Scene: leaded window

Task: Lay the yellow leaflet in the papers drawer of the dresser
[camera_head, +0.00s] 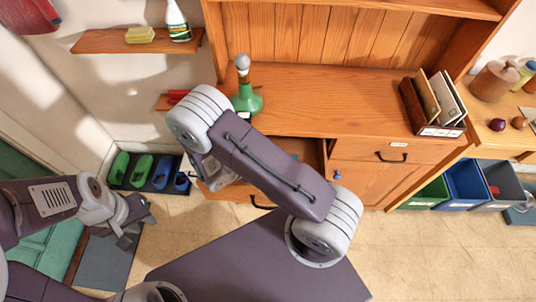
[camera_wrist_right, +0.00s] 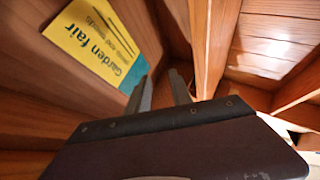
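The yellow leaflet (camera_wrist_right: 100,38), with a blue band and the words "Garden fair", lies against a wooden surface in the right wrist view. My right gripper (camera_wrist_right: 161,90) has its two fingers apart with nothing seen between them. The left finger is close to the leaflet's blue edge; I cannot tell if they touch. In the head view the dresser's pulled-out drawer (camera_head: 308,148) is partly hidden by my right arm, which also hides the right gripper and the leaflet. My left gripper (camera_head: 136,226) is open and empty over the floor at left.
The dresser top (camera_head: 330,95) carries a green lamp-like object (camera_head: 246,98) and a file holder (camera_head: 436,112). A closed drawer (camera_head: 385,152) is right of the open one. Slippers (camera_head: 143,170) lie on a mat; bins (camera_head: 465,184) stand at right.

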